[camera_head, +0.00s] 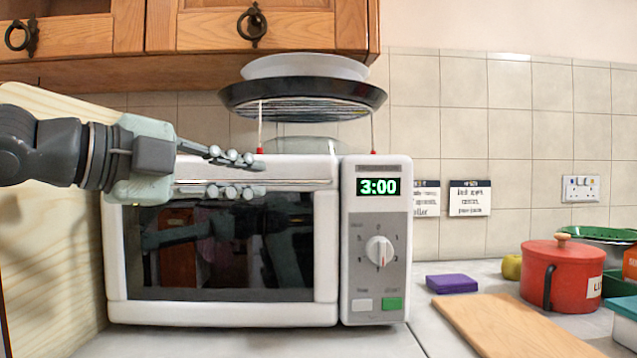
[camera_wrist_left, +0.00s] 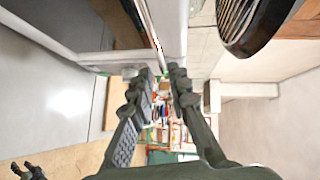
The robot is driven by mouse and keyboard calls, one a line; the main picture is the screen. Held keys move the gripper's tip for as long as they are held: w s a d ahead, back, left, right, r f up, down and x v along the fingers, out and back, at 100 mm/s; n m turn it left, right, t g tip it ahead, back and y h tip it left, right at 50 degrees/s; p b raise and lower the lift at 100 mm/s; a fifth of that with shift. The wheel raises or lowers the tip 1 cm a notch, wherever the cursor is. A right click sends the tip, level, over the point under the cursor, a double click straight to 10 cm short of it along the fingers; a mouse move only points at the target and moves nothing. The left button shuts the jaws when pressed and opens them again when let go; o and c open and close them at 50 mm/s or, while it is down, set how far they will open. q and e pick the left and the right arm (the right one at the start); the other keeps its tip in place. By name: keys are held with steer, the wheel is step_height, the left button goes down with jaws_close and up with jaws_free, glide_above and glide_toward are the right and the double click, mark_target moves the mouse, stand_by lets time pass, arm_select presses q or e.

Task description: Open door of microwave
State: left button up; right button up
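The white microwave (camera_head: 325,310) stands on the counter, facing me. Its door (camera_head: 215,245) is shut, with a dark reflecting window. A thin horizontal handle bar (camera_head: 300,185) runs along the door's top; in the left wrist view the bar (camera_wrist_left: 150,25) runs down towards the fingertips. My left gripper (camera_head: 261,177) reaches in from the left, one finger above the bar and one below. In the left wrist view its fingers (camera_wrist_left: 160,72) stand apart, with a gap between them. A dark finger-like shape at that view's bottom left may be my right gripper (camera_wrist_left: 28,172); its opening is unclear.
A black pan (camera_head: 305,92) and rack stand on top of the microwave, below the wooden cupboards (camera_head: 250,35). To the right are a purple block (camera_head: 452,284), a cutting board (camera_head: 510,325) and a red pot (camera_head: 563,280). Counter in front of the door looks clear.

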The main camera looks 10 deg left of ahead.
mark_target(285, 182)
arm_select(q)
steer(key=shift+w+d, duration=0.35)
steer(key=shift+w, duration=0.25)
steer(key=p+x, duration=0.1)
steer(key=x, duration=0.4)
steer(key=shift+x, duration=0.8)
arm_select(e)
steer(key=shift+s+a+f, duration=0.1)
steer(key=shift+s+f, duration=0.05)
steer(key=shift+f, duration=0.65)
steer(key=shift+s+a+f, duration=0.1)
steer(key=shift+f, duration=0.65)
arm_select(q)
steer(key=c, duration=0.4)
arm_select(e)
steer(key=shift+w+r, duration=0.1)
steer(key=shift+w, duration=0.05)
